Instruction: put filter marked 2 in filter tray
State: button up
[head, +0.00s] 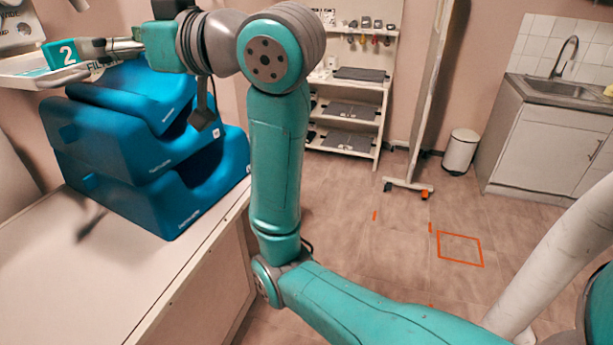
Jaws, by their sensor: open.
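The filter marked 2 (62,54) is a teal block with a white number, at the upper left of the head view. It appears to sit in the white filter tray (30,83), whose label is partly hidden. I cannot fully tell whether its underside rests on the tray floor. My gripper (88,46) is open, with its fingertips at the right side of the filter. Whether the fingers still touch the block cannot be seen clearly.
Stacked blue foam supports (150,150) stand on the pale table (110,270) just below my gripper. Behind are a white shelf (345,120), a bin (460,152) and a sink cabinet (545,145). The floor around the orange square (460,249) is clear.

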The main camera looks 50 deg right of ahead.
jog(key=shift+f, duration=0.1)
jog(key=w+f+m+h, duration=0.1)
jog(key=w+f+m, duration=0.1)
jog(key=f, duration=0.9)
jog(key=w+f+m+h, duration=0.1)
jog(key=f+m, duration=0.1)
jog(key=f, duration=0.8)
jog(key=s+a+f+m+h, duration=0.1)
jog(key=s+f, duration=0.4)
jog(key=f, duration=0.4)
jog(key=s+f+m+h, duration=0.1)
jog(key=s+f, duration=0.4)
jog(key=f, duration=0.4)
jog(key=s+a+f+h, duration=0.1)
jog(key=s+f, duration=0.4)
jog(key=f, duration=0.4)
jog(key=s+a+f+n+g, duration=0.1)
jog(key=s+f, duration=0.1)
jog(key=s, duration=1.3)
jog(key=s+f+n+g, duration=0.1)
jog(key=s+f, duration=0.2)
jog(key=s, duration=1.2)
jog(key=shift+s+a+f+h, duration=0.15)
jog(key=shift+a+f+h, duration=0.15)
jog(key=shift+a, duration=0.05)
